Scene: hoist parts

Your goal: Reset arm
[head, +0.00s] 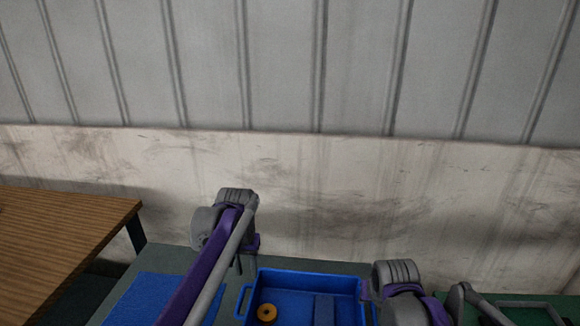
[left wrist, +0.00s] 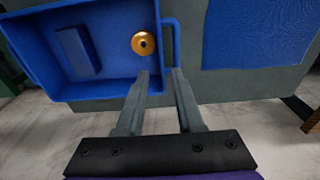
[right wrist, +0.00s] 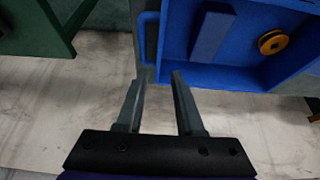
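My left gripper (left wrist: 160,74) is open with nothing between its fingers. In the left wrist view its tips point towards the handle end of a blue tray (left wrist: 111,88). In the head view the left gripper (head: 241,264) hangs near the tray's (head: 310,273) left side, partly hidden by its own arm. My right gripper (right wrist: 157,80) is also open and empty, with its tips pointing at the tray's opposite end (right wrist: 163,38). In the head view the right fingers are hidden behind the wrist.
The tray holds an orange grooved wheel (left wrist: 144,43) and a blue block (left wrist: 78,52). A blue mat (head: 150,295) lies left of it on the grey-green table (head: 300,264). A wall (head: 320,190) is behind.

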